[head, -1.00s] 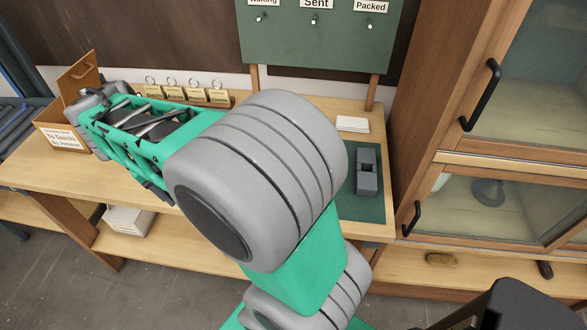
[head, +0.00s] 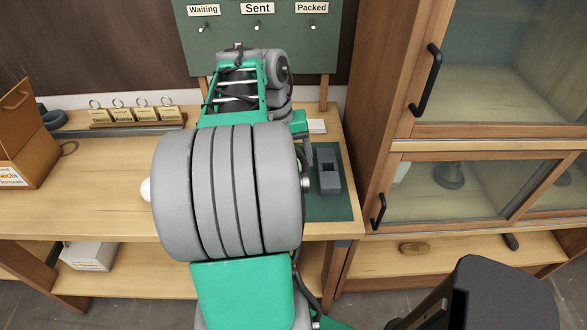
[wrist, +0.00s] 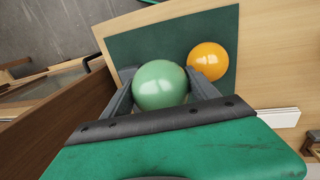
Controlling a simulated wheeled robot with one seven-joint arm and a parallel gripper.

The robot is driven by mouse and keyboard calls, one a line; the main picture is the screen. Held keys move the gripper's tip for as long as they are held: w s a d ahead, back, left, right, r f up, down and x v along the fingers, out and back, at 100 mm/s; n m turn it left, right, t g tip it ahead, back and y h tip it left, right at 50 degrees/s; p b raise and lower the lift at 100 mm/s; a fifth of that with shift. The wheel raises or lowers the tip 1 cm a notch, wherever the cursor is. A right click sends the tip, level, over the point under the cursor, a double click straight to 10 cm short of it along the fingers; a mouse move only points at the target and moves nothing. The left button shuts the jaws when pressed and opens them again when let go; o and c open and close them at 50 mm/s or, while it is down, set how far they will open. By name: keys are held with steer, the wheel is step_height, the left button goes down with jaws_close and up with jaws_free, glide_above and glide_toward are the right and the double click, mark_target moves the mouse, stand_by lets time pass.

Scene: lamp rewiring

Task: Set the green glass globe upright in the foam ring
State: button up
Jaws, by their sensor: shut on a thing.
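The green glass globe (wrist: 158,86) sits between the two fingers of my gripper (wrist: 163,80) in the wrist view. My gripper is shut on it, over the dark green mat (wrist: 140,48). I cannot tell whether the globe touches the mat. In the head view my arm hides the gripper and most or all of the globe. A dark grey ring (head: 55,119), which looks like the foam ring, lies at the back left of the bench, beside the wooden box.
An orange globe (wrist: 207,61) is on the mat, close beside the right finger. A white round thing (head: 146,190) shows left of my arm. A wooden box (head: 22,140), a tag rack (head: 138,117) and a cabinet (head: 385,120) surround the bench.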

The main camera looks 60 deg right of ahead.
steer(key=d+f, duration=0.2)
steer(key=w+d+f, duration=0.1)
steer(key=d+f, duration=0.1)
steer(key=w+d+f, duration=0.1)
steer(key=d+f, duration=0.1)
steer(key=shift+w+d+f, duration=0.15)
steer(key=shift+d, duration=0.05)
steer(key=shift+w+d+f+p, duration=0.1)
steer(key=shift+f+p, duration=0.05)
steer(key=shift+f, duration=0.75)
steer(key=shift+w+d+f+p, duration=0.1)
steer(key=shift+f+p, duration=0.05)
steer(key=shift+f, duration=0.75)
steer(key=shift+s, duration=0.1)
steer(key=shift+f, duration=0.2)
steer(key=o, duration=1.4)
steer(key=shift+c, duration=0.2)
